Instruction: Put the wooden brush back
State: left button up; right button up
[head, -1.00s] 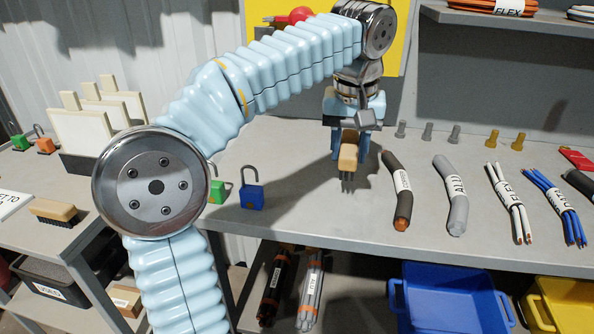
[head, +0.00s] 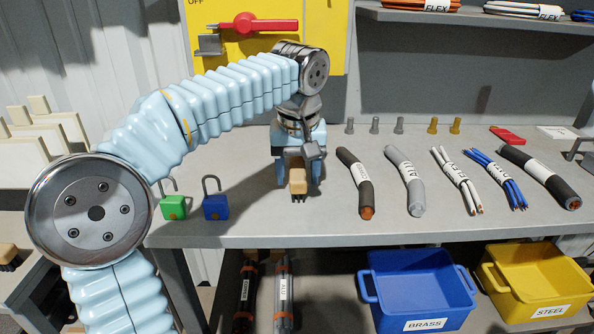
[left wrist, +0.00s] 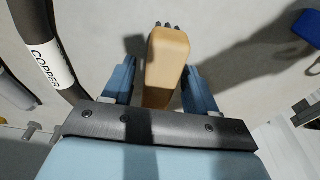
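Another brown brush-like block (head: 9,256) with dark bristles lies on the left-hand table, cut off by the picture edge. My right gripper is not in view.
Green (head: 173,206) and blue (head: 216,206) padlocks stand left of the gripper. Several cable pieces, such as the black one (head: 355,176), lie to its right, with bolts (head: 375,126) behind. Blue (head: 418,278) and yellow (head: 530,275) bins sit below. White panels (head: 45,130) stand at left.

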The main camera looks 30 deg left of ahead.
aim_at(298, 173)
pick_arm(q)
jog(key=shift+o, duration=0.3)
jog(key=shift+r, duration=0.55)
notch_tip(298, 173, up, 11)
jog(key=s+p, duration=0.1)
jog(key=shift+s+d, duration=0.25)
jog(key=shift+d, duration=0.2)
